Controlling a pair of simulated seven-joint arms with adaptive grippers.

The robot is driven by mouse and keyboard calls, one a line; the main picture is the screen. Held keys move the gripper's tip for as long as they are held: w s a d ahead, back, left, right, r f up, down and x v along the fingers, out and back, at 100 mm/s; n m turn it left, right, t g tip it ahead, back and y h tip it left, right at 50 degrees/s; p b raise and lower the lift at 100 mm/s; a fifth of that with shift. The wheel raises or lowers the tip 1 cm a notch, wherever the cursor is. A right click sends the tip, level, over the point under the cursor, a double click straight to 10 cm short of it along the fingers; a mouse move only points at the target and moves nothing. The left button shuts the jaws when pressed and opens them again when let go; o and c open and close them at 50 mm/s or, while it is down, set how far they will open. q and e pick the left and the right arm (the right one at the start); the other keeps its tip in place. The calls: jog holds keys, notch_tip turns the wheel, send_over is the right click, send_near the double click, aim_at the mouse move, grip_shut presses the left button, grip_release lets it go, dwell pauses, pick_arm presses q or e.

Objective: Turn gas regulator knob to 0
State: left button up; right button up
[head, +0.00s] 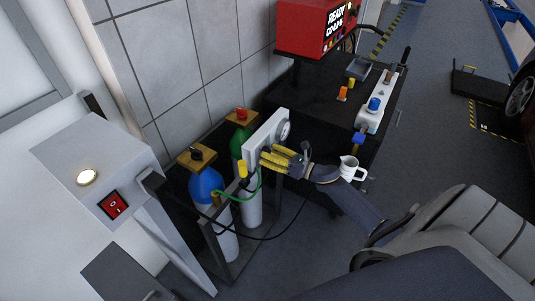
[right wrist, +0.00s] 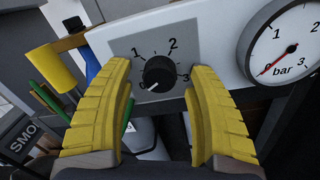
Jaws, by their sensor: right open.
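The regulator knob (right wrist: 158,73) is black and round on a white panel with a grey dial plate. It shows in the right wrist view, and its white mark points down-left, towards the 0 end of the scale. The panel (head: 256,138) stands above the gas bottles in the head view, where I cannot make out the knob. My right gripper (head: 268,159) is open, with its yellow fingers at the panel. In the right wrist view the fingers (right wrist: 159,82) are on either side of the knob, apart from it. My left gripper is not in view.
A pressure gauge (right wrist: 284,48) beside the knob has its red needle near 0. A blue bottle (head: 207,186) and a green bottle (head: 238,141) stand by the panel. A white mug (head: 349,167) is near my right arm. A dark workbench (head: 320,95) is behind.

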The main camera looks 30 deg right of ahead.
jog(key=v, duration=1.1)
jog(key=shift+s, duration=0.1)
